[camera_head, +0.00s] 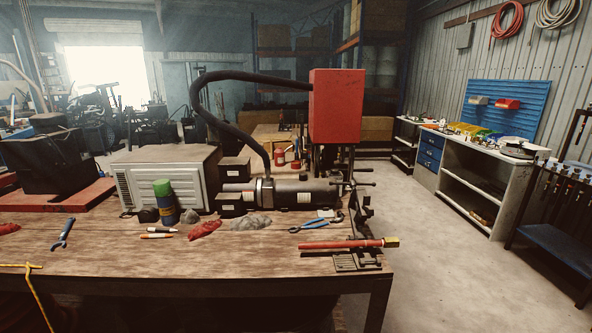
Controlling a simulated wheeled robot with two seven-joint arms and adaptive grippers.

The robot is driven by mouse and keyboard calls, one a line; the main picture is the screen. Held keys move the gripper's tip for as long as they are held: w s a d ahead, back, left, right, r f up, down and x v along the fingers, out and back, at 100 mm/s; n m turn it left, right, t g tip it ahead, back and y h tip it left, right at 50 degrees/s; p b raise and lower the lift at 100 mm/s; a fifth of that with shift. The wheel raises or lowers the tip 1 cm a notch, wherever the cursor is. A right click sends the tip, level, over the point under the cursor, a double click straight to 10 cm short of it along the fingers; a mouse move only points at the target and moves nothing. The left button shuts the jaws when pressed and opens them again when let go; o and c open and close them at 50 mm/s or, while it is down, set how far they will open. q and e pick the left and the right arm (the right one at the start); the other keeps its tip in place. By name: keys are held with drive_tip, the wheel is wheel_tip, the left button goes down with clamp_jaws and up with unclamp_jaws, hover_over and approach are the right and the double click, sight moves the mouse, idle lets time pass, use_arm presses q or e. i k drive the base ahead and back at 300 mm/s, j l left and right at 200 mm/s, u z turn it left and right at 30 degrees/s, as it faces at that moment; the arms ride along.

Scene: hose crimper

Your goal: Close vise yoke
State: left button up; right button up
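A dark metal vise-like assembly (362,205) with a thin crossbar handle (358,184) stands at the right end of the wooden workbench (200,262). It is small and dark here, so I cannot tell its yoke apart or whether the yoke is open or closed. A red rod-like piece with a brass-coloured end (345,244) lies at the bench's front right corner, beside a slotted dark metal plate (357,262). Neither of my grippers shows in the head view.
A grey cylindrical machine (292,193) lies along the bench, with a black hose (205,105) rising to a red box (337,105). Pliers (313,225), a red rag (205,230) and a blue-green can (165,203) lie or stand nearby. The floor (450,270) right of the bench is clear.

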sight(358, 194)
drive_tip(key=i+l+z, duration=0.15)
drive_tip(key=l+z, duration=0.25)
drive_tip(key=i+l+z, duration=0.2)
drive_tip(key=l+z, duration=0.15)
drive_tip(key=i+l+z, duration=0.6)
drive_tip(key=l+z, duration=0.15)
drive_tip(key=i+l+z, duration=0.15)
drive_tip(key=i, duration=0.15)
drive_tip(key=i+l+z, duration=0.2)
drive_tip(key=i+l+u, duration=0.15)
drive_tip(key=i+u, duration=0.3)
drive_tip(key=i, duration=0.3)
drive_tip(key=i+u, duration=0.25)
drive_tip(key=u, duration=0.2)
drive_tip(key=i+u, duration=0.3)
drive_tip(key=u, duration=0.15)
drive_tip(key=i+l+u, duration=0.15)
drive_tip(key=u, duration=0.3)
drive_tip(key=i+l+u, duration=0.25)
drive_tip(key=u, duration=0.2)
drive_tip(key=i, duration=0.1)
